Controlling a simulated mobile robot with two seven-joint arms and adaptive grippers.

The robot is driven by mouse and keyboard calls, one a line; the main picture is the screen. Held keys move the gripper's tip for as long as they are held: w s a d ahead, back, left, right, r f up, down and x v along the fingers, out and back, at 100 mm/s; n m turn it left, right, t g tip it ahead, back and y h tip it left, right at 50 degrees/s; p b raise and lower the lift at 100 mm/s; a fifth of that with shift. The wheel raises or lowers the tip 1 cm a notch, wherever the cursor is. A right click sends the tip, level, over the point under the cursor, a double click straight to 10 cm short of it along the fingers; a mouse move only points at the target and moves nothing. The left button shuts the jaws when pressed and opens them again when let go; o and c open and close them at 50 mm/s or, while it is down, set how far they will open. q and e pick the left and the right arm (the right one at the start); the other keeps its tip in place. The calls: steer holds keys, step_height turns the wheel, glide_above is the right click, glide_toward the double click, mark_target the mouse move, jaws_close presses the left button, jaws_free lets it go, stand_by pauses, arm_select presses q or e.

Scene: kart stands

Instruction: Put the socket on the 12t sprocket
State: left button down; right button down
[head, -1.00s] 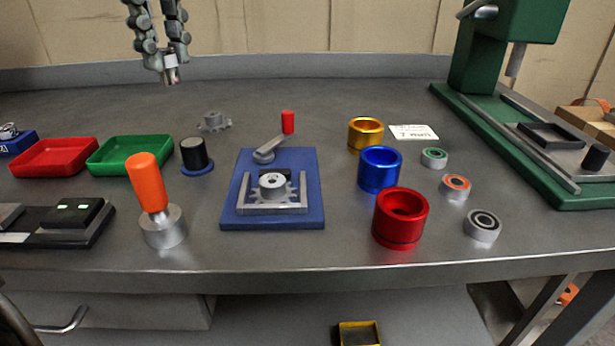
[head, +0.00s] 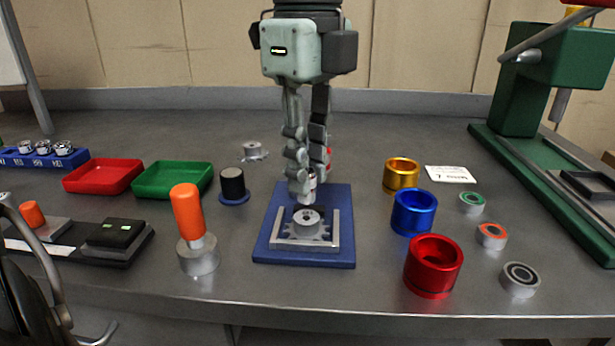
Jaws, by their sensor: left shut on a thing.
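My left gripper (head: 306,181) comes down from above, its fingers shut on a small silver socket (head: 308,194). The fingers hide part of the socket. The socket is over the rear part of a blue fixture plate (head: 274,255), close above and slightly behind a grey toothed sprocket (head: 307,223). I cannot tell whether socket and sprocket touch. The sprocket lies flat, hub up, inside a grey U-shaped bracket (head: 334,236) on the plate. I cannot read its tooth count. My right gripper is not in view.
Behind left lies a loose grey sprocket (head: 253,153). An orange-handled tool (head: 190,215) stands left of the fixture; gold (head: 401,174), blue (head: 414,212) and red (head: 434,264) cups stand right. A blue rack (head: 14,160) with sockets is far left. The fixture's red-knobbed lever is mostly hidden.

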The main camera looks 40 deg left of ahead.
mark_target(311, 197)
arm_select(q)
steer(key=shift+f, duration=1.2)
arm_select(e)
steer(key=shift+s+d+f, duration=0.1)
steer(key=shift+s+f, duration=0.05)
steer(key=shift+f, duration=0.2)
